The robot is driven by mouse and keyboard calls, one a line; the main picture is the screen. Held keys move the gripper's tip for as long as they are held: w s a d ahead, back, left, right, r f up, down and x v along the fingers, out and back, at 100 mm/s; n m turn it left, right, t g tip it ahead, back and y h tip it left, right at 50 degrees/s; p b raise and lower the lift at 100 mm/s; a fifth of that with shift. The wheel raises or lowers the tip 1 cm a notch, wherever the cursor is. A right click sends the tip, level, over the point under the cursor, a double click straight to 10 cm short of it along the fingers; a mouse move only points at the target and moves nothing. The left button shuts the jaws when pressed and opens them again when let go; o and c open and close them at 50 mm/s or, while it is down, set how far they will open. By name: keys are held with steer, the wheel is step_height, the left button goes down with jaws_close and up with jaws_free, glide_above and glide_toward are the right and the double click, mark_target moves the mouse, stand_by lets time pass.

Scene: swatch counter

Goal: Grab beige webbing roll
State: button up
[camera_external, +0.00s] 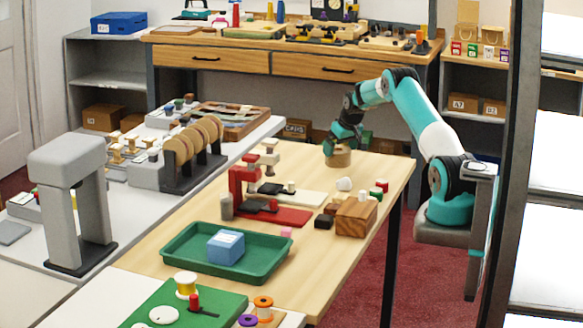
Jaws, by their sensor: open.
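A tan-beige roll (340,158), which looks like the beige webbing roll, lies at the far end of the wooden table. My gripper (336,149) points down right over it, with the fingertips at or around its top. My jaws are open. The fingers partly cover the roll, and I cannot tell whether they touch it.
A red and white press-like device (262,185) stands left of the roll. A wooden block (356,217) and several small coloured pieces lie nearer. A green tray (183,256) holds a blue box (226,247). Tan discs stand on a dark rack (180,180).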

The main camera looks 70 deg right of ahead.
steer(key=x, duration=0.3)
steer(key=shift+f, duration=0.35)
steer(key=c, duration=0.7)
